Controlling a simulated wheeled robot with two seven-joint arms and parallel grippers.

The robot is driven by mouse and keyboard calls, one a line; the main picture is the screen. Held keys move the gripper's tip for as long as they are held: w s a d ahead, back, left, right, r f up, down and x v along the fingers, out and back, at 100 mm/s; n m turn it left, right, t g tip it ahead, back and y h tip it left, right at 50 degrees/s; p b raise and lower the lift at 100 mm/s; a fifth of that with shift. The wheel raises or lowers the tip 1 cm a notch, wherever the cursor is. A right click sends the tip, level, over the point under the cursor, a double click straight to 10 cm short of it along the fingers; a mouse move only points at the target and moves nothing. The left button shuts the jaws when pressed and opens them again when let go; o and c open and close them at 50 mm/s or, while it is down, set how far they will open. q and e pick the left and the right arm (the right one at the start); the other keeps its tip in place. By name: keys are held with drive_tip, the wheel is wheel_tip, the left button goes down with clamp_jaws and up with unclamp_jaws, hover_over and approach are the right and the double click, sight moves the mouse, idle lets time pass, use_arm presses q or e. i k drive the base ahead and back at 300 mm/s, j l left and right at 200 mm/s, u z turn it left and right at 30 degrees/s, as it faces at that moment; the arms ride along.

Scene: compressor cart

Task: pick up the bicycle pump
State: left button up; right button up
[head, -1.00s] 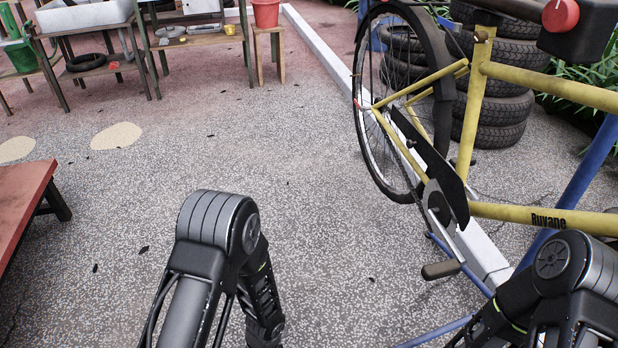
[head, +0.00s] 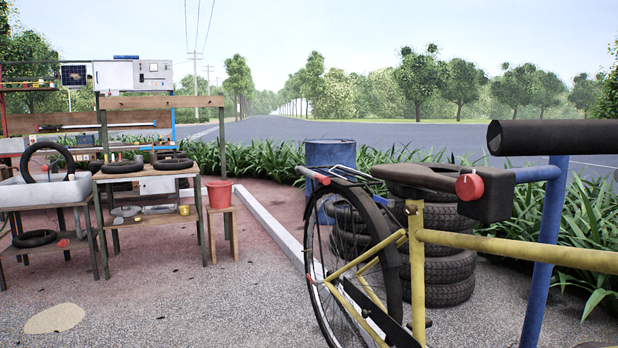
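I cannot make out a bicycle pump in the head view. Neither of my grippers shows in this view. A yellow bicycle (head: 413,262) stands at the right, held up at a blue stand (head: 543,258) with a black clamp carrying a red knob (head: 469,187).
Stacked tyres (head: 444,262) stand behind the bicycle, near a blue barrel (head: 331,153). A wooden workbench (head: 148,174) holds tyres and small items at the left. A white basin (head: 42,192) and a red bucket on a stool (head: 220,193) flank it. Paving between bench and bicycle is clear.

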sight(322, 179)
drive_tip(key=i+j, duration=1.3)
drive_tip(key=j, duration=0.25)
drive_tip(key=i+j, duration=0.65)
drive_tip(key=j+z, duration=0.1)
drive_tip(key=z, duration=2.2)
